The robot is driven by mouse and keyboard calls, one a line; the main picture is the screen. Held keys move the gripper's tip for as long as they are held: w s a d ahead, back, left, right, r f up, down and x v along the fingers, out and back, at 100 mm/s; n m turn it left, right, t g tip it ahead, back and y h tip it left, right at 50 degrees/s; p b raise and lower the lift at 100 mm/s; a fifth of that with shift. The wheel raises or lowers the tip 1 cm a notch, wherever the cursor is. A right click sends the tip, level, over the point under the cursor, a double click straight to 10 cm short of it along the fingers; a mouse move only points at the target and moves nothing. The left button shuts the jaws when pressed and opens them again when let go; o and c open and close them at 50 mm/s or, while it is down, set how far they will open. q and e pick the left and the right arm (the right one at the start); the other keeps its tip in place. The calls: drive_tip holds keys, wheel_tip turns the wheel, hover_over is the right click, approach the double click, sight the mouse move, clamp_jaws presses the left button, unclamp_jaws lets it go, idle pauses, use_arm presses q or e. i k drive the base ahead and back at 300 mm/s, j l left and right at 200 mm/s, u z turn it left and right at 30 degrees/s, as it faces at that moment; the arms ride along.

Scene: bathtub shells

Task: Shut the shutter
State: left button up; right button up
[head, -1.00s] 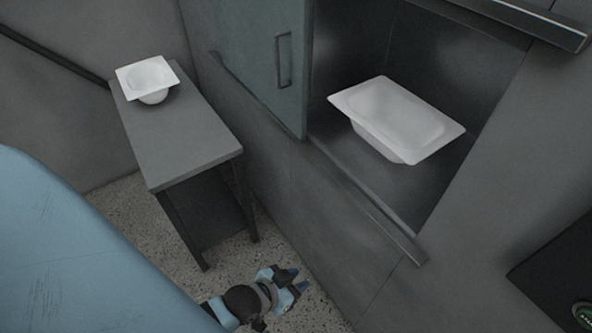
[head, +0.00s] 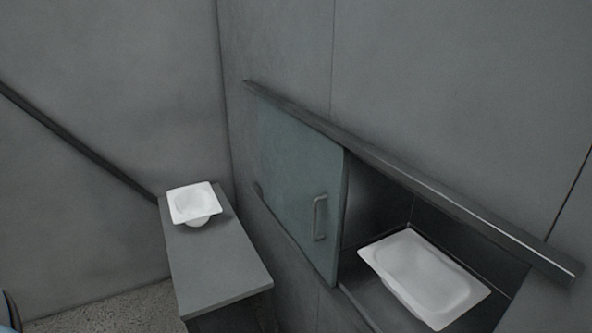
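The shutter (head: 295,185) is a grey-green sliding panel with a vertical bar handle (head: 320,218) near its right edge. It hangs under a long top rail (head: 430,183) and stands to the left of a dark recess (head: 375,200) in the wall, so the opening is uncovered. A large white bathtub shell (head: 425,275) sits inside the recess. Neither gripper shows now. A small blue piece at the lower left edge may be part of my body.
A narrow grey table (head: 222,262) stands left of the shutter, with a small white basin-like shell (head: 194,204) on it. A dark rail (head: 75,140) slopes along the left wall. Speckled floor (head: 95,305) shows at the lower left.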

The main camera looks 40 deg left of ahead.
sight(305, 170)
drive_tip(key=k+u, duration=0.1)
drive_tip(key=u, duration=1)
drive_tip(key=i+j+z, duration=0.15)
drive_tip(key=k+l, duration=0.05)
